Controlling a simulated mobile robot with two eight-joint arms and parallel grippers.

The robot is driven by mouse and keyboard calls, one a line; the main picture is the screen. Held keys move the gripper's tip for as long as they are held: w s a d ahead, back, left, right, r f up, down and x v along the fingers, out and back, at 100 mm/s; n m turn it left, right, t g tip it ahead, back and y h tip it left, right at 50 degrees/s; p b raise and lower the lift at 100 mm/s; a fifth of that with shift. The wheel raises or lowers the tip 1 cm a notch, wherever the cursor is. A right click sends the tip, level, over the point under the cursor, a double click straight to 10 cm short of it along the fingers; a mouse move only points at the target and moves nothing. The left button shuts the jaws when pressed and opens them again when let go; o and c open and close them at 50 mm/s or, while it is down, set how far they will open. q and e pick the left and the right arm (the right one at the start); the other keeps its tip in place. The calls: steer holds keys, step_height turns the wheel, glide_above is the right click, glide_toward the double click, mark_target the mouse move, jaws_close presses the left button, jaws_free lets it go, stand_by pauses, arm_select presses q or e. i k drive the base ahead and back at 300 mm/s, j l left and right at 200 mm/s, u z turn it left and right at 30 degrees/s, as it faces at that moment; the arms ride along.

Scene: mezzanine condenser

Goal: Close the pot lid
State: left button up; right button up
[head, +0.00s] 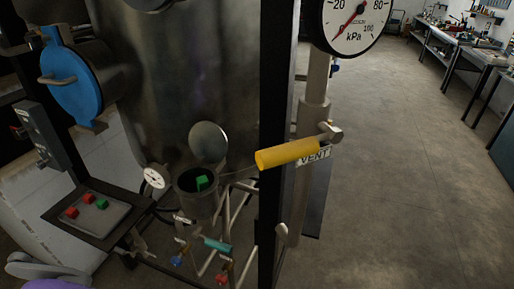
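The pot (197,207) is a small grey metal cylinder, low in front of the big tank. Its mouth is open and a green cube (202,183) shows in it. The pot lid (209,142) is a round grey metal disc standing up above the back of the pot, apart from most of the rim. How the lid joins the pot is hard to make out. Neither of my grippers can be made out in the head view.
A tray (118,222) with red and green cubes is left of the pot. A small dial (155,178) stands close to the pot. A yellow VENT handle (287,153) and dark post (272,225) are to its right. Small coloured valves (217,245) sit below. Open floor lies right.

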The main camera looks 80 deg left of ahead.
mark_target(208, 142)
steer(key=i+u, duration=0.8)
steer(key=i+l+u, duration=0.2)
steer(key=u, duration=0.15)
steer(key=i+j+u, duration=0.1)
steer(key=i+u, duration=0.75)
steer(key=i+l+u, duration=0.2)
steer(key=i+u, duration=0.4)
steer(key=u, duration=0.25)
steer(key=i+u, duration=0.15)
steer(key=u, duration=0.2)
steer(key=i+l+u, duration=0.1)
steer(key=u, duration=0.3)
steer(key=i+l+u, duration=0.15)
steer(key=u, duration=0.25)
steer(key=i+u, duration=0.1)
steer(key=u, duration=0.3)
steer(key=i+l+u, duration=0.1)
steer(key=u, duration=0.25)
steer(key=i+l+u, duration=0.1)
steer(key=u, duration=0.3)
steer(key=l+u, duration=0.2)
steer(key=u, duration=0.2)
steer(key=i+l+u, duration=0.15)
steer(key=u, duration=0.15)
steer(key=i+l+u, duration=0.15)
steer(key=l+u, duration=0.15)
steer(key=l, duration=0.1)
